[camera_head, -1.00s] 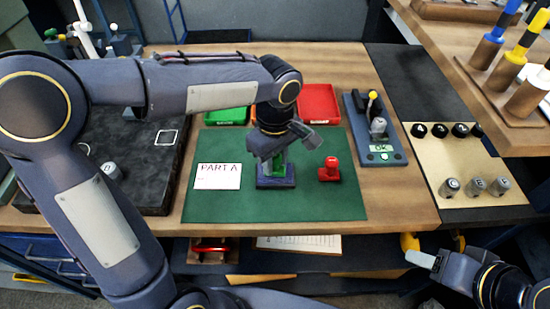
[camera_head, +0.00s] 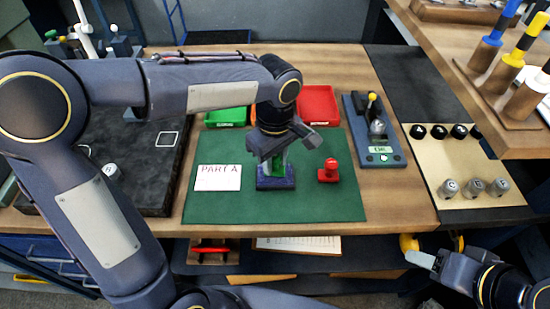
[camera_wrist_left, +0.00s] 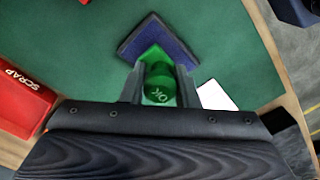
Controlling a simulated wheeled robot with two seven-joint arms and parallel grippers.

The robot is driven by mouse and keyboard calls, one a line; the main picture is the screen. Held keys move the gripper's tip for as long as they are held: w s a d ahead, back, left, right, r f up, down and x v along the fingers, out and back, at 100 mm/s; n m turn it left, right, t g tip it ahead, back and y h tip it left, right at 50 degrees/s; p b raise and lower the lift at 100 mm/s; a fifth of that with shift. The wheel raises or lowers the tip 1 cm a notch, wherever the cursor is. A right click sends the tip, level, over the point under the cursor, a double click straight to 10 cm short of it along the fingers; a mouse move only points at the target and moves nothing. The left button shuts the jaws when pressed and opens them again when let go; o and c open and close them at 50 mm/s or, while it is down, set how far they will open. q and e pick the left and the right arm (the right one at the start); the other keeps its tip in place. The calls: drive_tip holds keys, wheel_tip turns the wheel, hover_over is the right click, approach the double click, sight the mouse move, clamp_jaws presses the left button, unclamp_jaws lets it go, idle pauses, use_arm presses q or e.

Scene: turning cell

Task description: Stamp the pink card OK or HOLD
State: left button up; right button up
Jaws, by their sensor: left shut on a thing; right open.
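A white card (camera_head: 218,177) lettered PART A lies on the left of the green mat (camera_head: 320,207); its corner shows in the left wrist view (camera_wrist_left: 216,95). My left gripper (camera_head: 276,157) is shut on the green stamp (camera_wrist_left: 160,84), whose top reads OK. The stamp is upright over the dark blue ink pad (camera_head: 276,184), which also shows in the left wrist view (camera_wrist_left: 158,37). I cannot tell whether it touches the pad. A red stamp (camera_head: 328,171) stands right of the pad. My right gripper (camera_head: 440,252) is open at the lower right, off the table front.
A green tray (camera_head: 226,117) and a red tray (camera_head: 318,103) sit behind the mat. A grey-blue gauge (camera_head: 378,140) with a small green display stands to the right. A board (camera_head: 468,172) with several knobs lies further right. The mat's front is clear.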

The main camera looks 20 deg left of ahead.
use_arm(q)
drive_tip(key=shift+r+p, duration=2.25)
drive_tip(key=shift+r, duration=0.9)
use_arm(e)
wheel_tip(320, 180, up, 5)
